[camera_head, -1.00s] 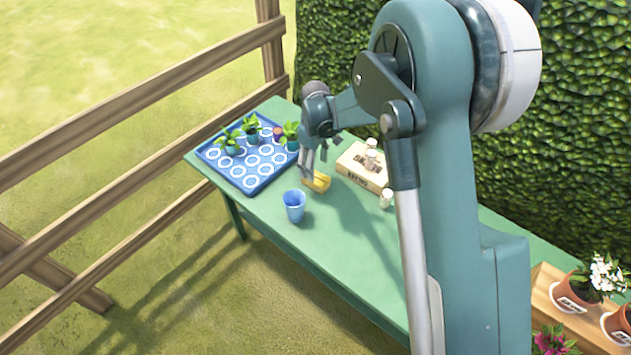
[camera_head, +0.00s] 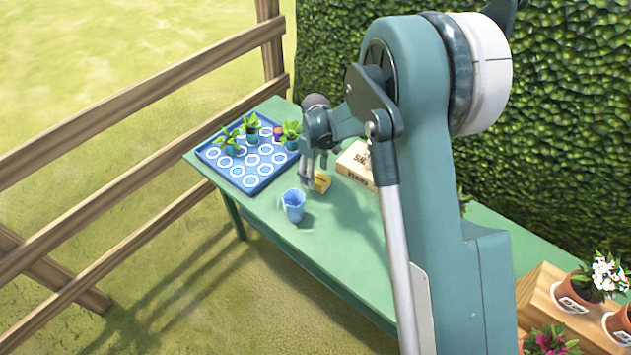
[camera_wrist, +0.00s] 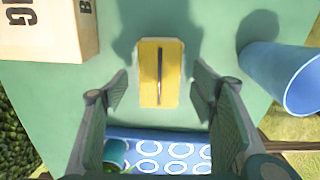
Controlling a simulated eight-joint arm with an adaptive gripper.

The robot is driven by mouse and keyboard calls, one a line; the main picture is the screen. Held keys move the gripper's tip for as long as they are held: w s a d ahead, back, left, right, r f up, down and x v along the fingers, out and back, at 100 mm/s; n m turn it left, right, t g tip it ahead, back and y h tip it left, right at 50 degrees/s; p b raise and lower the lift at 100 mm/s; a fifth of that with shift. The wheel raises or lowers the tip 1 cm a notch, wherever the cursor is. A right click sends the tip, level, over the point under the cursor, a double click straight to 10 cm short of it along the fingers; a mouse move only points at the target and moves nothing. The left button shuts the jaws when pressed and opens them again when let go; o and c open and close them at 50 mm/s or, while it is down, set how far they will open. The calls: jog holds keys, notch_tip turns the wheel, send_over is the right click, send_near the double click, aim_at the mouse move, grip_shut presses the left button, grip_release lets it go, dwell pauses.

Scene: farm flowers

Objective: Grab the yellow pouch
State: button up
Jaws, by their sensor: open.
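The yellow pouch (camera_wrist: 151,72) lies flat on the green table, with a dark slit or line down its middle in the wrist view. In the head view the pouch (camera_head: 321,182) shows only in part, beside my fingers. My gripper (camera_wrist: 160,88) is open and empty, with its two fingers spread to either side of the pouch's near end. In the head view my gripper (camera_head: 306,184) hangs low over the table by the pouch. I cannot tell whether the fingers touch the table.
A blue cup (camera_head: 293,205) stands close to the pouch. A lettered box (camera_head: 356,165) is on its other side. A blue tray (camera_head: 243,182) with round markings and several potted plants lies at the table's far end. Flower pots (camera_head: 577,288) stand at the lower right.

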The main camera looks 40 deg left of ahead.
aim_at(316, 176)
jog(key=shift+f, duration=1.45)
jog(key=c, duration=1)
jog(key=shift+c, duration=0.2)
jog(key=shift+r+p, duration=0.35)
jog(key=shift+r, duration=4.7)
